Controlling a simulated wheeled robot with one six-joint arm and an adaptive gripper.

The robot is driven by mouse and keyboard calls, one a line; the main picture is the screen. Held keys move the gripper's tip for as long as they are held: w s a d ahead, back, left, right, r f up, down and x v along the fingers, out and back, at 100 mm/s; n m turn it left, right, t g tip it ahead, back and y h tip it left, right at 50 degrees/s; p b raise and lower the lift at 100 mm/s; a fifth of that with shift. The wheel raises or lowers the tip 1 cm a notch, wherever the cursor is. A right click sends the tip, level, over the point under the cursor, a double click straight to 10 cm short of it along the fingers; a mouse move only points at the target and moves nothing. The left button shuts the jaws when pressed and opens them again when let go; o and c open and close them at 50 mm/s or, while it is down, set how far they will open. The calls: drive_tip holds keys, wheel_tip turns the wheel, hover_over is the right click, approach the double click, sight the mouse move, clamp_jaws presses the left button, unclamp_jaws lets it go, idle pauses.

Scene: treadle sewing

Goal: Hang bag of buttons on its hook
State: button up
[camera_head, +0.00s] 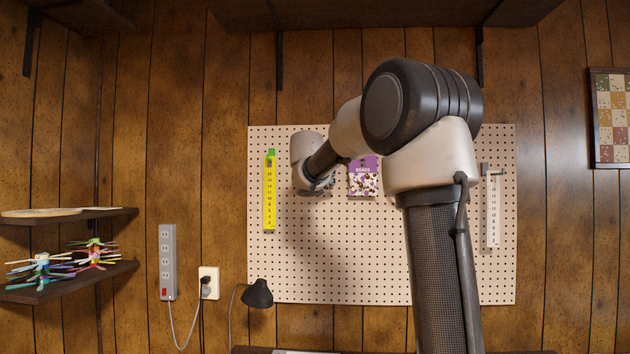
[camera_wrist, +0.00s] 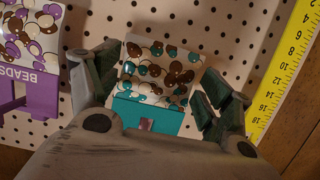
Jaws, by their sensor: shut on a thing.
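The bag of buttons (camera_wrist: 160,75) has a teal header and a clear front with brown, teal and white round pieces, and it shows in the wrist view. My gripper (camera_wrist: 165,95) has its fingers on either side of this bag and is shut on it, in front of the pegboard. A small opening shows in the teal header. In the head view my gripper (camera_head: 316,187) is at the pegboard's upper left, and my arm hides most of it; the bag cannot be made out there. The hook for this bag cannot be made out in either view.
The pegboard (camera_head: 330,260) carries a purple bag of beads (camera_head: 363,178) close to my gripper, a yellow ruler (camera_head: 270,195) to its left and a white ruler (camera_head: 493,210) at far right. A lamp (camera_head: 258,294) stands below.

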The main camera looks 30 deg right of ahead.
drive_tip(key=shift+f, duration=0.4)
drive_tip(key=o, duration=1.1)
drive_tip(key=v, duration=1.2)
